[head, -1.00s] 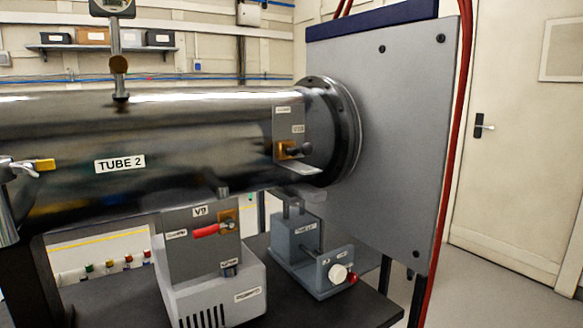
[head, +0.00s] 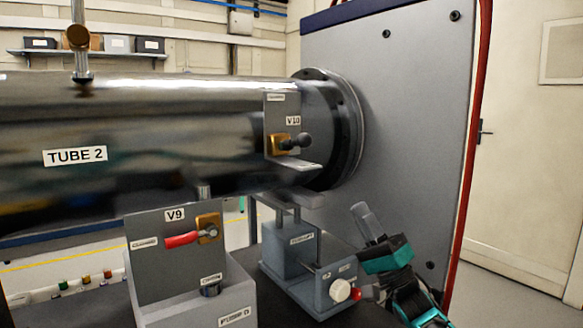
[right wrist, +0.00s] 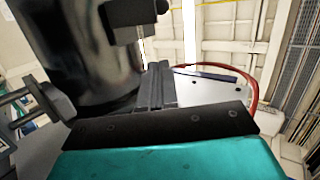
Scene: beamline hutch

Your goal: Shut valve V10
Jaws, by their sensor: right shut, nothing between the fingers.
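Valve V10 (head: 280,144) is a brass block on a grey plate at the right end of Tube 2 (head: 120,165), beside the dark flange. Its dark, round-ended handle (head: 298,141) sticks out to the right, under the V10 label. My right gripper (head: 365,217), teal with grey fingers, is below and to the right of V10, apart from it and pointing up. Its fingers (right wrist: 157,80) are shut and empty in the right wrist view. A dark bracket-like part (right wrist: 130,15) shows above them there; I cannot tell if it belongs to V10. My left gripper is out of view.
Valve V9 (head: 208,228), with a red handle, stands on a grey pump housing below the tube. A grey box with a white knob (head: 340,290) and a red knob (head: 355,293) is left of my gripper. A large grey panel (head: 410,130) rises behind.

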